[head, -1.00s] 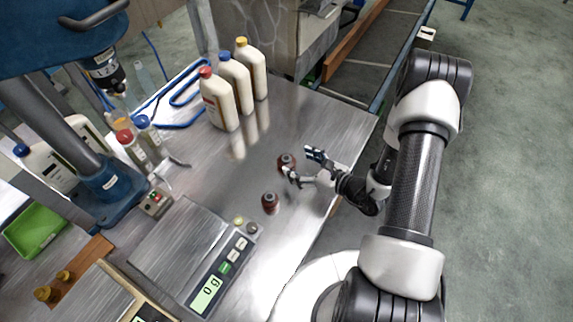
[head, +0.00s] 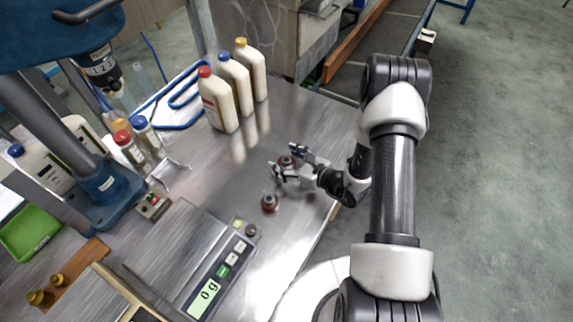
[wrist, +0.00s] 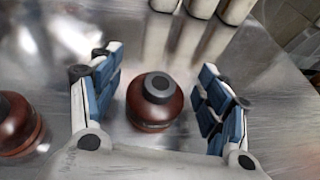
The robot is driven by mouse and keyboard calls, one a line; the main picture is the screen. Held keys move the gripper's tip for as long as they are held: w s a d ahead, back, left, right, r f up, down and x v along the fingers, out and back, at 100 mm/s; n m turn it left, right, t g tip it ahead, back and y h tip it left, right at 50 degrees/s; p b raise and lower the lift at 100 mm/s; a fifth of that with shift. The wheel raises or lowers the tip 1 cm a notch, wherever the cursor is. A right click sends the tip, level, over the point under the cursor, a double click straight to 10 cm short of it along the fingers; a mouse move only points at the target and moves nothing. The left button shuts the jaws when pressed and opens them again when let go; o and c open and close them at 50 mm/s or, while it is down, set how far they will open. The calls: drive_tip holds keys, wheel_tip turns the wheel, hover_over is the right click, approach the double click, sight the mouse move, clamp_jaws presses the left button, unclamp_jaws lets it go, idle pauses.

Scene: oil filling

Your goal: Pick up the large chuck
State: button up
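Two dark red, round chucks with grey tops stand on the metal table. One chuck (head: 286,162) is farther back; in the wrist view it (wrist: 154,102) stands upright between the blue-padded fingers, with a gap on each side. My gripper (head: 284,167) is open around it, low over the table, and holds nothing. The other chuck (head: 269,203) stands nearer the scale; in the wrist view it (wrist: 17,122) is cut off at the left edge, outside the left finger. I cannot tell for sure which chuck is larger.
A scale (head: 172,250) reading 0 g lies at the front left, with small round parts (head: 250,230) at its corner. Several white bottles (head: 217,100) stand behind. A blue press (head: 105,185) is at the left. The table between is clear.

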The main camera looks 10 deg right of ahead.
drive_tip(key=c, duration=1.2)
